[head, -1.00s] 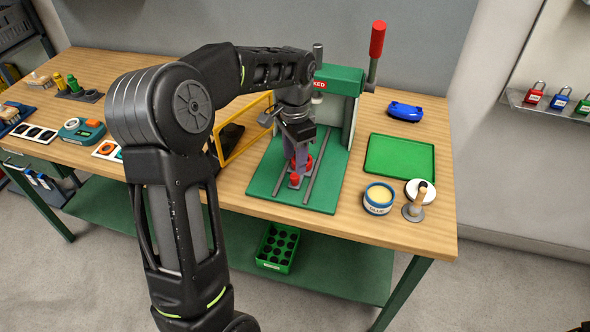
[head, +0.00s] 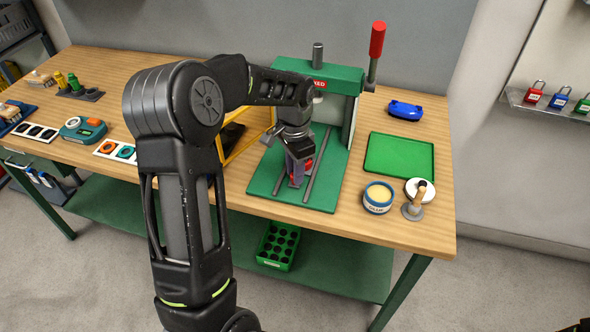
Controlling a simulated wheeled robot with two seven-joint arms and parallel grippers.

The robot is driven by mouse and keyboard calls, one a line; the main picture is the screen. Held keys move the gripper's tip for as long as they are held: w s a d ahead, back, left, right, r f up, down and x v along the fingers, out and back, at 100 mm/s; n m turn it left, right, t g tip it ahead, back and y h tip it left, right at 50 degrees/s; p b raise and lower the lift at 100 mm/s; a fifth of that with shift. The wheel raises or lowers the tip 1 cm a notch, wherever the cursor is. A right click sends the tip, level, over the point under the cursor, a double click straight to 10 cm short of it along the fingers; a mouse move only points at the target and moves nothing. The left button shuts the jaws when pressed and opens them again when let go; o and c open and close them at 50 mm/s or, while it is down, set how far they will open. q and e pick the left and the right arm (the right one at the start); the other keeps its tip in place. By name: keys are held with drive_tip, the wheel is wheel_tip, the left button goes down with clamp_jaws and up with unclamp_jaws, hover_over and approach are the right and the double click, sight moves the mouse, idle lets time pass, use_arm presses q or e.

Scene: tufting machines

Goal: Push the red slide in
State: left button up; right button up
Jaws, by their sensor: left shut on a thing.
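The green machine (head: 345,82) stands on the bench, with a flat green base plate (head: 325,193) in front carrying two grey rails. The red slide (head: 309,165) sits between the rails, and only a small red part shows beside my gripper. My left gripper (head: 297,182) points down over the slide from the left and is shut on it. The grasp and the slide's front knob are hidden behind the fingers. My right gripper is not in view.
A yellow-framed guard (head: 232,154) stands just left of the base plate, close to my left arm. A red-handled lever (head: 376,50) rises at the machine's right. A green tray (head: 400,156), a glue tin (head: 378,197) and a blue object (head: 405,110) lie to the right.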

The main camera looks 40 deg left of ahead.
use_arm(q)
clamp_jaws()
idle(0.9)
